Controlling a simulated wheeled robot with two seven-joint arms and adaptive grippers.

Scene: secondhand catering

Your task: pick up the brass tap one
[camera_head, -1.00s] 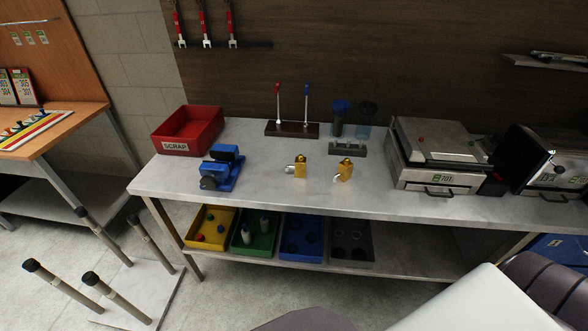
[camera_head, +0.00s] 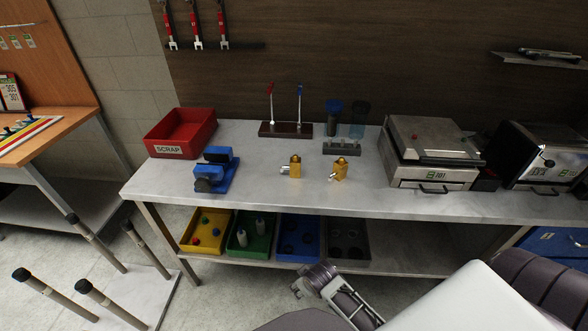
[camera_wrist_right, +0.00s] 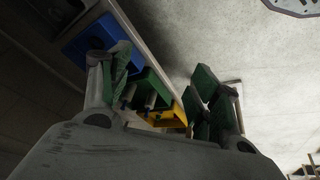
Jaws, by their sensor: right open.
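Two small yellow-gold taps stand near the middle of the grey bench. The left tap (camera_head: 295,167) has a silvery end pointing left. The right tap (camera_head: 340,169) has a more brass-coloured end pointing down-left. My right gripper (camera_head: 308,284) is low in front of the bench, below and apart from both taps. In the right wrist view its fingers (camera_wrist_right: 160,88) are spread with nothing held between them. The taps are not seen in that view. My left gripper is not in view.
A red scrap bin (camera_head: 181,133), a blue vise (camera_head: 216,172), a lever rack (camera_head: 286,129) and a press-like appliance (camera_head: 434,150) stand on the bench (camera_head: 265,196). Coloured trays, including a yellow tray (camera_head: 190,242), sit on the lower shelf. Bench space before the taps is clear.

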